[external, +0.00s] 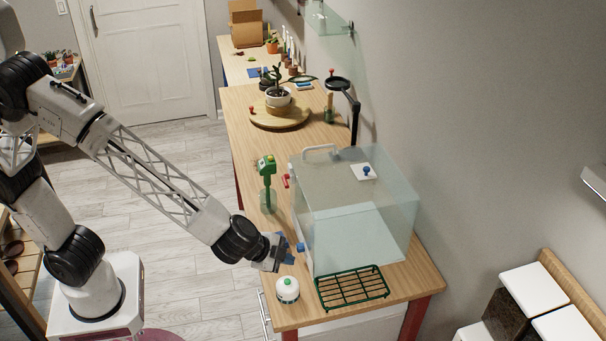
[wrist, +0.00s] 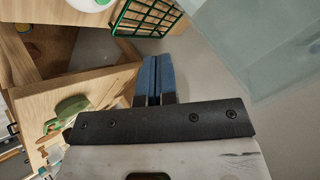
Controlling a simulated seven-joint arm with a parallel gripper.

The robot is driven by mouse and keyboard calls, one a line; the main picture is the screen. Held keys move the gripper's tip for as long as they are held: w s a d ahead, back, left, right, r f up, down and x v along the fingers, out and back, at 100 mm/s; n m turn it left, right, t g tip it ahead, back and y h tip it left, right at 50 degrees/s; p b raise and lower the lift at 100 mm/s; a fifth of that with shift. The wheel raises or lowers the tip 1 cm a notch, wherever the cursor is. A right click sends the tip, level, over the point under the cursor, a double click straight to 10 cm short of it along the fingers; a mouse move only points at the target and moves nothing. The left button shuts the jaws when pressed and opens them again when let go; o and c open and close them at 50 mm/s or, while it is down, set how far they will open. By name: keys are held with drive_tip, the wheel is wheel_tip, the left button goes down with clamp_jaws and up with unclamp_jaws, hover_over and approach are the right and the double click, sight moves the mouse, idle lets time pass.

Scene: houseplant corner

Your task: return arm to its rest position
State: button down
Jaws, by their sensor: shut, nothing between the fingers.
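My gripper (external: 287,259) is at the front left of the wooden table, just left of the clear glass box. Its blue fingers are together with nothing between them. In the wrist view the closed blue fingers (wrist: 154,79) show at the centre, pointing up the picture. My arm reaches from its base at the left of the external view to the table. No rest stand or mark for the arm shows.
Beside my gripper are the glass box (external: 398,215), a white canister with a green knob (external: 287,291), a green wire rack (external: 352,288) and a green spray bottle (external: 267,172). A potted plant (external: 278,96) stands farther back on a round board (external: 281,117).

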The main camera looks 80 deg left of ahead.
idle(0.3)
drive_tip(key=s+a+r+n+g+y, duration=0.1)
drive_tip(key=s+a+r, duration=0.25)
drive_tip(key=a, duration=0.25)
drive_tip(key=s+a+r+n+g, duration=0.1)
drive_tip(key=s+a+r+n, duration=0.1)
drive_tip(key=s+a, duration=0.35)
drive_tip(key=s+a+r+n+g+y, duration=0.1)
drive_tip(key=s+a+r, duration=0.2)
drive_tip(key=a, duration=0.4)
drive_tip(key=s+a+r+n+g+h, duration=0.1)
drive_tip(key=s+a, duration=0.2)
drive_tip(key=s, duration=0.8)
drive_tip(key=s+a+n+g+h, duration=0.2)
drive_tip(key=s+a, duration=0.1)
drive_tip(key=s, duration=0.8)
drive_tip(key=shift+s+a+r+n+g, duration=0.3)
drive_tip(key=shift+s+a+r, duration=0.05)
drive_tip(key=shift+s+r, duration=0.05)
